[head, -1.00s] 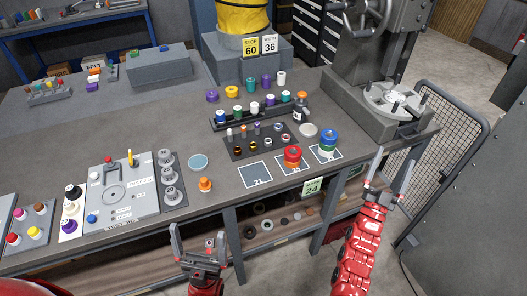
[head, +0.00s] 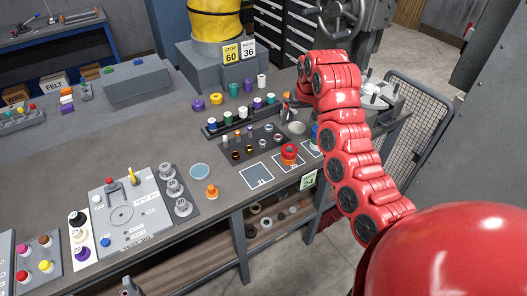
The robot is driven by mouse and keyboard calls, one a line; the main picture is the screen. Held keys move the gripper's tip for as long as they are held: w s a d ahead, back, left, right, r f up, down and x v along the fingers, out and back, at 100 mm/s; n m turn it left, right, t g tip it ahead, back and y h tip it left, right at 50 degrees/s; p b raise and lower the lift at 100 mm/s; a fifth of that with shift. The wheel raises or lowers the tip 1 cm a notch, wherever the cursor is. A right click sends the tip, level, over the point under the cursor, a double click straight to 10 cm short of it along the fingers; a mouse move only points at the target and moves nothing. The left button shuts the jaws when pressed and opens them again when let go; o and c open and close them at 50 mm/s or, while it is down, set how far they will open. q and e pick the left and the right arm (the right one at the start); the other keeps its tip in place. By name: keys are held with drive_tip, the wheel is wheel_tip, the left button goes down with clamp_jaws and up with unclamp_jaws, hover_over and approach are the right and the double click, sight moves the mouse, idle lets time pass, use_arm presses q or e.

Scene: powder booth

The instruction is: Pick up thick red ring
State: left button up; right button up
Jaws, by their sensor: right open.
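The thick red ring (head: 289,150) is on a short stack with orange below it. The stack stands on a white-outlined square marked on the grey bench. My right arm reaches in from the right over the bench. Its gripper (head: 288,101) is open, behind the red ring near the back of the dark racks, and partly hidden by my arm. I see nothing held in it. Only a fingertip of my left gripper (head: 128,287) shows at the bottom edge, so its opening is hidden.
A blue and green stack (head: 314,131) stands right of the red ring, partly covered by my right arm. An empty marked square (head: 257,176) lies to the left. A dark rack (head: 238,153) with small pieces is behind. An orange piece (head: 212,191) stands near the front edge.

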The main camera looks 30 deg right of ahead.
drive_tip(key=s, duration=0.1)
drive_tip(key=b, duration=0.2)
approach(290, 147)
drive_tip(key=s, duration=0.1)
drive_tip(key=f, duration=0.3)
drive_tip(key=shift+w+a+g+p, duration=0.1)
drive_tip(key=shift+w+g+p, duration=0.2)
drive_tip(key=shift+p, duration=0.1)
drive_tip(key=p+x, duration=0.3)
drive_tip(key=shift+w+a+f, duration=0.25)
drive_tip(key=shift+w, duration=0.15)
drive_tip(key=shift+x, duration=0.75)
clamp_jaws()
drive_tip(key=shift+r, duration=0.1)
